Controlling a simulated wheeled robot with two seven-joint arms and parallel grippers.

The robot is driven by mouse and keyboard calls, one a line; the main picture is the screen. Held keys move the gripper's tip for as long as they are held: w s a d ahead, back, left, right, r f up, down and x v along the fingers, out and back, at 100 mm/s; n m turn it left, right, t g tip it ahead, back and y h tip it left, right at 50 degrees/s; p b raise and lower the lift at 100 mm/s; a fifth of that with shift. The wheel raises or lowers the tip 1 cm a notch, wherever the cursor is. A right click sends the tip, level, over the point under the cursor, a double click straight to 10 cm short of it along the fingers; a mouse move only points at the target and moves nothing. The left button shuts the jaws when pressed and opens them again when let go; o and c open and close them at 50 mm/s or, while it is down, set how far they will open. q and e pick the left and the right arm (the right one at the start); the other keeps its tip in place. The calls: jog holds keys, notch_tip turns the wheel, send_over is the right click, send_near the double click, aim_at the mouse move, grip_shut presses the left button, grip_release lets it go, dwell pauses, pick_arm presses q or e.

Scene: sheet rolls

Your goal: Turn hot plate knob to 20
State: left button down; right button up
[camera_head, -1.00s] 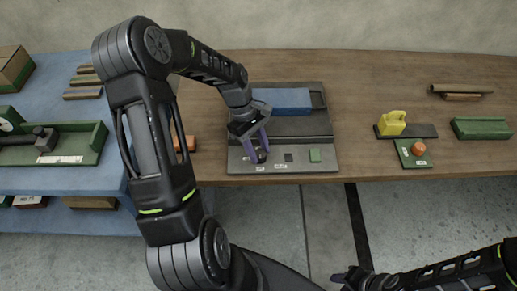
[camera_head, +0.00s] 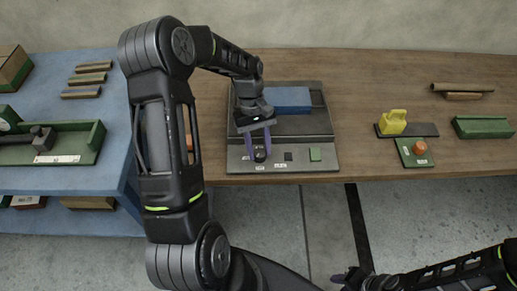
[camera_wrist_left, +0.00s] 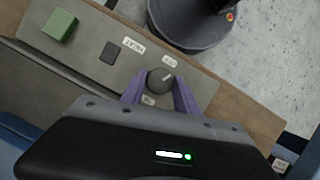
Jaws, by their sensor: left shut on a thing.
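The hot plate (camera_head: 235,165) is a dark grey unit with a blue block on top, on the wooden table. Its round dark knob (camera_head: 260,155) sits at the left of the front panel; it also shows in the left wrist view (camera_wrist_left: 160,79), with a pale pointer mark towards its upper right. My left gripper (camera_head: 258,157) is shut on the knob, with a purple finger on each side of it.
A small dark square (camera_head: 288,156) and a green button (camera_head: 315,154) sit right of the knob on the panel. A yellow object (camera_head: 393,122), an orange knob (camera_head: 419,147) and a green block (camera_head: 482,128) are farther right. A blue table (camera_head: 110,165) stands left.

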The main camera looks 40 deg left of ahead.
pick_arm(q)
jog(key=m+y, duration=0.1)
jog(key=m, duration=0.2)
jog(key=m+g+y+b, duration=0.1)
jog(key=m, duration=0.2)
jog(key=shift+w+d+m, duration=0.15)
jog(key=shift+m, duration=0.15)
jog(key=m+y, duration=0.1)
jog(key=m, duration=0.2)
jog(key=m+y+b, duration=0.1)
jog(key=m, duration=0.1)
jog(key=shift+d+m+g, duration=0.15)
jog(key=shift+m+g, duration=0.25)
jog(key=c, duration=0.9)
grip_release()
jog(key=shift+w+r, duration=0.2)
jog(key=shift+r, duration=0.3)
jog(key=v, duration=0.6)
jog(key=shift+w+d+r, duration=0.15)
jog(key=shift+r, duration=0.2)
